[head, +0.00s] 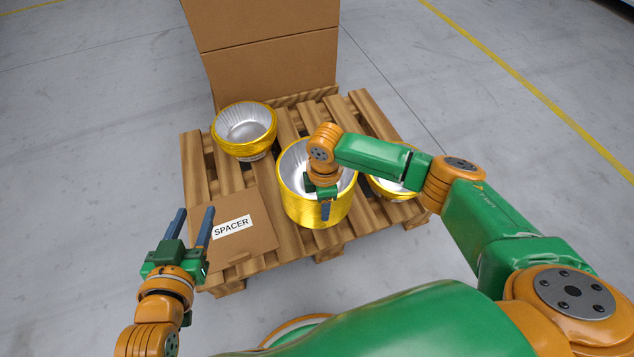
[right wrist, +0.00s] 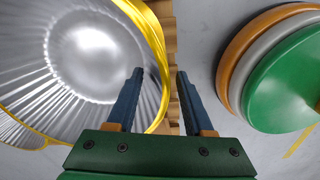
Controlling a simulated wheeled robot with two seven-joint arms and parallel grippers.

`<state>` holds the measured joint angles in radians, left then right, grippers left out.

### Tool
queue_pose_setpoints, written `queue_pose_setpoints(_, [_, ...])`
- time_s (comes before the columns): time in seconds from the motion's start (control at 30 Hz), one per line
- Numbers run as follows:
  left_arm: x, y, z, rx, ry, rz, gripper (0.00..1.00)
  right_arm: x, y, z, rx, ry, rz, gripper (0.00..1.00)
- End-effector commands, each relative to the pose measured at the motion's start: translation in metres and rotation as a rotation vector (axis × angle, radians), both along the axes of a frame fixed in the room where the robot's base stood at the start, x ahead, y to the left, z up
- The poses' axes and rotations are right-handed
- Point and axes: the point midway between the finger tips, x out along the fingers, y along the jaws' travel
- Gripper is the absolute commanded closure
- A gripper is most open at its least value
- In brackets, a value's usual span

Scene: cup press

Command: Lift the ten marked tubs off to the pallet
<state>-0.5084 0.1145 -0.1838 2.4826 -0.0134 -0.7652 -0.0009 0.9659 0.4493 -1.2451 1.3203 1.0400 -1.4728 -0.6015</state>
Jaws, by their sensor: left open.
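Gold-sided tubs with silver, ribbed insides stand on the wooden pallet (head: 199,165). A taller stack (head: 312,212) is at the middle front, a lower stack (head: 244,148) at the back left, and another (head: 402,192) at the right, partly behind my right arm. I cannot make out any marks. My right gripper (head: 325,205) is over the front of the middle stack. In the right wrist view my right gripper (right wrist: 160,74) is open, one finger inside the tub (right wrist: 90,55), the other outside its rim. My left gripper (head: 194,213) is open and empty at the pallet's left front.
A cardboard sheet labelled SPACER (head: 238,245) lies on the pallet's front left, beside my left gripper. A large cardboard box (head: 265,60) stands at the pallet's back. The grey floor around the pallet is clear, with a yellow line (head: 530,88) at the right.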

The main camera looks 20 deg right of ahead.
Motion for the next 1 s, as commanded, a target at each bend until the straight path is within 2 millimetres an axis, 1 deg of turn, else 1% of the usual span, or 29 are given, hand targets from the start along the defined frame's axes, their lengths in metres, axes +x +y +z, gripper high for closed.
queue_pose_setpoints(0.03, [0.0, 0.0, -0.0001, 0.0, 0.0, 0.0, 0.5, 0.0, 0.0, 0.0001, 0.0, 0.0, 0.0, 0.63])
queue_pose_setpoints(0.07, [0.0, 0.0, -0.0001, 0.0, 0.001, 0.0, 0.5, 0.0, 0.0, 0.0001, 0.0, 0.0, 0.0, 0.71])
queue_pose_setpoints(0.1, [-0.0001, 0.0, -0.0002, 0.0, 0.001, 0.0, 0.5, 0.0, 0.0, 0.0001, 0.0, 0.0, 0.0, 0.82])
queue_pose_setpoints(0.17, [-0.0001, 0.0, -0.0003, 0.0, 0.001, 0.0, 0.5, 0.0, 0.0, 0.0001, 0.0, 0.0, 0.0, 0.98])
queue_pose_setpoints(0.2, [-0.0001, 0.0, -0.0003, 0.0, 0.001, 0.0, 0.5, 0.0, 0.0, 0.0001, 0.0, 0.0, 0.0, 1.0])
queue_pose_setpoints(1.0, [-0.0004, 0.0001, -0.0009, 0.0, 0.004, 0.0, 0.5, -0.0004, 0.0003, -0.0001, 0.001, 0.001, 0.001, 1.0])
